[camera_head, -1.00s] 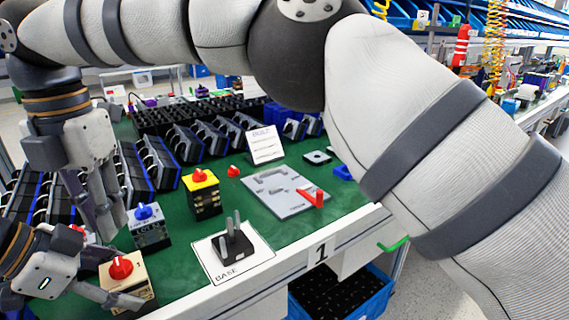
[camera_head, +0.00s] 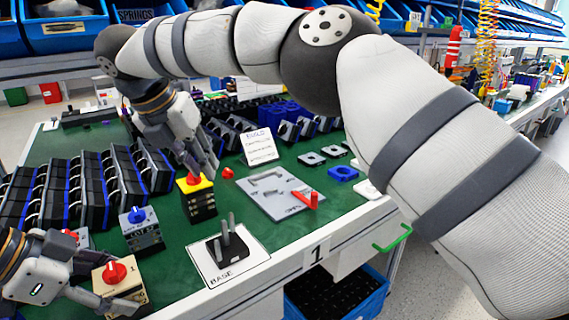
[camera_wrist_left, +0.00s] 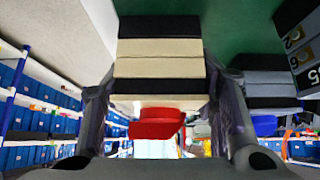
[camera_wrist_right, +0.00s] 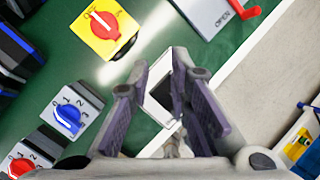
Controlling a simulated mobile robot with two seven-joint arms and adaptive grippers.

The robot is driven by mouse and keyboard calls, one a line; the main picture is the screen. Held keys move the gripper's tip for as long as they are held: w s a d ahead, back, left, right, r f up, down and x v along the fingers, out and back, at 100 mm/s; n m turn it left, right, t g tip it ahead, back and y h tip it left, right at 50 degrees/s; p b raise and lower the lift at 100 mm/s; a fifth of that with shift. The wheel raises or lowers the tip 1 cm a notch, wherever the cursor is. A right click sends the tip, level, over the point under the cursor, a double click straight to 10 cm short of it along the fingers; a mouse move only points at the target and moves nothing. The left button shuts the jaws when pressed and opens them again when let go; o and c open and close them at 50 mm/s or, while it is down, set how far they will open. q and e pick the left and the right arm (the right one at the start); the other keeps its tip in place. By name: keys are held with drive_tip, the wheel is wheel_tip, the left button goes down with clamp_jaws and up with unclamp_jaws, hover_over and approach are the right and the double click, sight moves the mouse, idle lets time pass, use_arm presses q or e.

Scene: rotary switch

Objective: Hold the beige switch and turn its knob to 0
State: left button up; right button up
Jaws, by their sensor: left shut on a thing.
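The beige switch (camera_head: 121,283), a beige and black block with a red knob (camera_head: 114,272) on top, stands at the table's front left. My left gripper (camera_head: 95,272) is shut on it. In the left wrist view the beige switch (camera_wrist_left: 160,68) sits between the two fingers, with its red knob (camera_wrist_left: 157,124) towards the palm. Which mark the knob points to cannot be read. My right gripper (camera_head: 207,165) is above the table near the yellow switch, away from the beige one. In the right wrist view its fingers (camera_wrist_right: 165,105) are apart with nothing between them.
A yellow switch (camera_head: 198,201), a blue-knobbed switch (camera_head: 140,230) and a base fixture (camera_head: 226,246) on a white card stand nearby. A grey plate (camera_head: 272,192) with a red handle lies to the right. Rows of dark bins fill the back left.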

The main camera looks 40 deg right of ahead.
drive_tip(key=s+d+f+g+h, duration=0.1)
drive_tip(key=d+f+h, duration=0.1)
drive_tip(key=d, duration=0.7)
drive_tip(key=s+d+f+h, duration=0.1)
drive_tip(key=d+f, duration=0.2)
drive_tip(key=d, duration=0.7)
drive_tip(key=shift+s+d+g+h, duration=0.15)
drive_tip(key=shift+d+g+h, duration=0.05)
drive_tip(key=shift+g+h, duration=0.2)
use_arm(q)
drive_tip(key=o, duration=1.2)
drive_tip(key=shift+o, duration=0.2)
drive_tip(key=v, duration=1.2)
